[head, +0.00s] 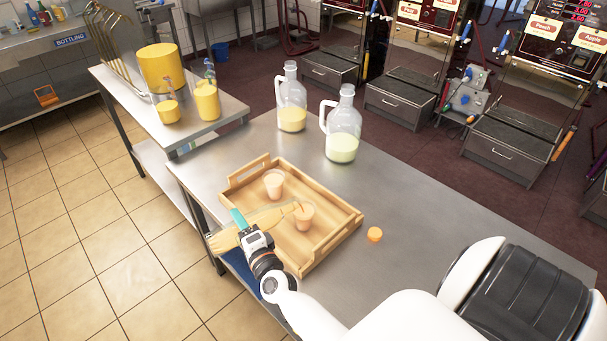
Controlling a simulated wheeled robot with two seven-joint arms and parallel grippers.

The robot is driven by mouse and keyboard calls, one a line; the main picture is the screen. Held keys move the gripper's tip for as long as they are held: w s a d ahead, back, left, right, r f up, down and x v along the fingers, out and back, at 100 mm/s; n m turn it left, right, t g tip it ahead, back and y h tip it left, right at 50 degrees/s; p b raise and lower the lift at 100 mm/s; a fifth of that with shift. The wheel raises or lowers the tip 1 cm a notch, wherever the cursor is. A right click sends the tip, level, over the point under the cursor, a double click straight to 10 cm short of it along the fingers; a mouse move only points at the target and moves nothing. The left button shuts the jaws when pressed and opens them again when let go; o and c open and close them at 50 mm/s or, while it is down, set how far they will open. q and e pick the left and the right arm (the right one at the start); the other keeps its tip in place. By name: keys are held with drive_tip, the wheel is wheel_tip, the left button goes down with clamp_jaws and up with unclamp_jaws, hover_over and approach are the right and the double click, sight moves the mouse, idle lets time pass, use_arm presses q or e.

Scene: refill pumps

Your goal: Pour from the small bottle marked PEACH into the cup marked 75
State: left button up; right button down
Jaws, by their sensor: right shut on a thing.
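My right gripper (246,229) is shut on a small peach-coloured bottle (270,216). The bottle is tipped nearly flat over the left and front part of a wooden tray, its neck pointing right. Its mouth is at the rim of the nearer cup (306,222), which holds peach-coloured liquid; I cannot tell whether liquid is running. A second cup (274,188), also with peach-coloured contents, stands farther back in the tray. I cannot read marks on the bottle or cups. My left gripper is not in view.
The wooden tray (338,236) sits on a steel table (430,230). An orange cap (375,234) lies right of it. Two glass jugs, one (291,105) farther and one (343,135) nearer, stand behind the tray. A side table (222,115) holds yellow containers. The table's right part is clear.

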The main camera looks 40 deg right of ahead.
idle(0.4)
drive_tip(key=shift+f+n+b, duration=0.5)
drive_tip(key=shift+f, duration=0.2)
drive_tip(key=shift+r+m+p, duration=0.5)
drive_tip(key=shift+r+p, duration=0.35)
drive_tip(key=shift+p, duration=0.2)
idle(1.4)
drive_tip(key=shift+f+n+b, duration=0.4)
drive_tip(key=shift+f+b, duration=0.15)
drive_tip(key=shift+f, duration=0.3)
drive_tip(key=shift+w, duration=0.1)
drive_tip(key=shift+r, duration=0.1)
